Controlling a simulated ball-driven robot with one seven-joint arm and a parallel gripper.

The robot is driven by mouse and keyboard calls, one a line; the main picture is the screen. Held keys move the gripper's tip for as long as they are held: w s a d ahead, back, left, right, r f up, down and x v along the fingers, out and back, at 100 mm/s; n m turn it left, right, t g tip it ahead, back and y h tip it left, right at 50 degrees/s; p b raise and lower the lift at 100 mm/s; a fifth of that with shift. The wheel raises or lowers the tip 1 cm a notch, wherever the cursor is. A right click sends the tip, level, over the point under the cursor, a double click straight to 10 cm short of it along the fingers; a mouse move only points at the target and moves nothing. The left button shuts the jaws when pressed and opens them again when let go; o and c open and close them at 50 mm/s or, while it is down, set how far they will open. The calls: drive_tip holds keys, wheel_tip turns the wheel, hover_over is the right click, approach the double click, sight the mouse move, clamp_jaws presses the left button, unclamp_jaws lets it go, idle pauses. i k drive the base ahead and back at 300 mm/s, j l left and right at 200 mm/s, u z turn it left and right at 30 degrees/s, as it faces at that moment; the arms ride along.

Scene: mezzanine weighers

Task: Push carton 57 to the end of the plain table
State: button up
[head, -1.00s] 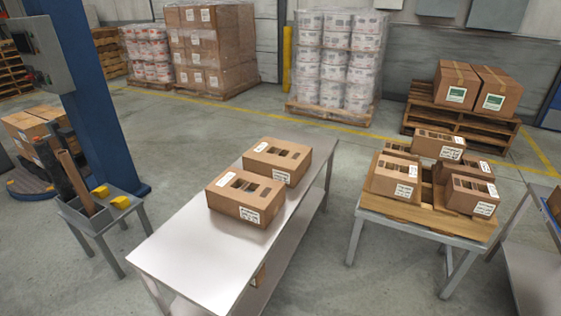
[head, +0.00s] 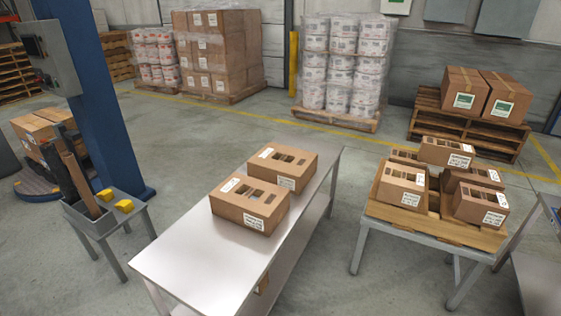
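Two open-topped brown cartons with white labels stand on the plain metal table (head: 192,265). The nearer carton (head: 249,203) sits around the table's middle, and the farther carton (head: 276,166) stands close behind it toward the far end. The label print is too small to read, so I cannot tell which is carton 57. Bare table top shows in front of the nearer carton, with a little beyond the farther one. My gripper is not in view.
A wood-topped table (head: 430,231) with several stacked cartons stands to the right, across a floor gap. A small grey stand (head: 90,222) with yellow items is at the left, by a blue column (head: 105,125). Wrapped pallets (head: 342,70) stand behind.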

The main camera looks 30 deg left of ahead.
sight(286, 167)
drive_tip(key=i+j+u, duration=0.2)
drive_tip(key=i, duration=1.15)
drive_tip(key=i+j+u, duration=0.15)
drive_tip(key=i, duration=1.2)
drive_tip(key=i+l+u, duration=0.2)
drive_tip(key=i, duration=1.2)
